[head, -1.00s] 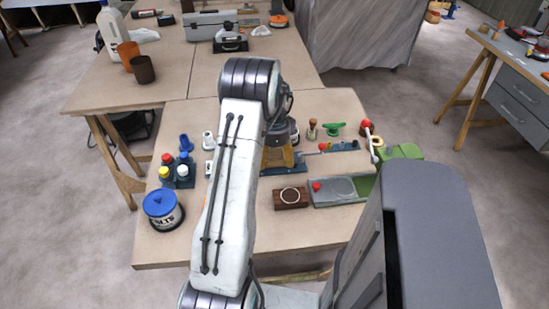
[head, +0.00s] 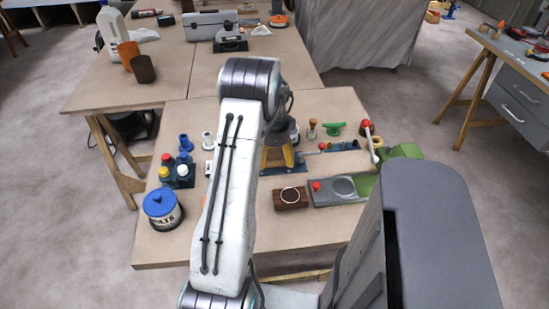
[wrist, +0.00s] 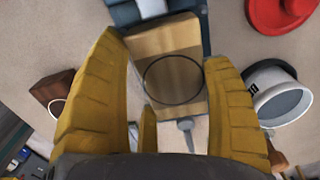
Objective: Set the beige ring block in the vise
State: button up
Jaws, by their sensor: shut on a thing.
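The beige block with a thin dark ring on its face (wrist: 172,82) is between the yellow fingers of my gripper (wrist: 170,108) in the wrist view. My gripper is shut on it. The blue vise (wrist: 133,14) shows at the top of the wrist view, against the far end of the block. I cannot tell whether the block is seated between the jaws or just above them. In the head view my gripper (head: 277,157) is partly hidden behind my arm, at the vise (head: 297,167). The block is not clear there.
A brown block with a pale ring (head: 291,198) and a grey-green tray (head: 340,190) are nearby on the right. A bottle rack (head: 178,172) and a blue-lidded can (head: 161,208) stand left. A white cup (wrist: 280,95) and a red object (wrist: 280,12) are close in the wrist view.

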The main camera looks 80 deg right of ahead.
aim_at(275, 157)
jog(key=shift+f+b, duration=0.45)
jog(key=shift+f, duration=0.15)
jog(key=o, duration=1)
jog(key=shift+c, duration=0.2)
jog(key=shift+d+r+p, duration=0.1)
jog(key=shift+r+p, duration=3.8)
jog(key=shift+r, duration=1.65)
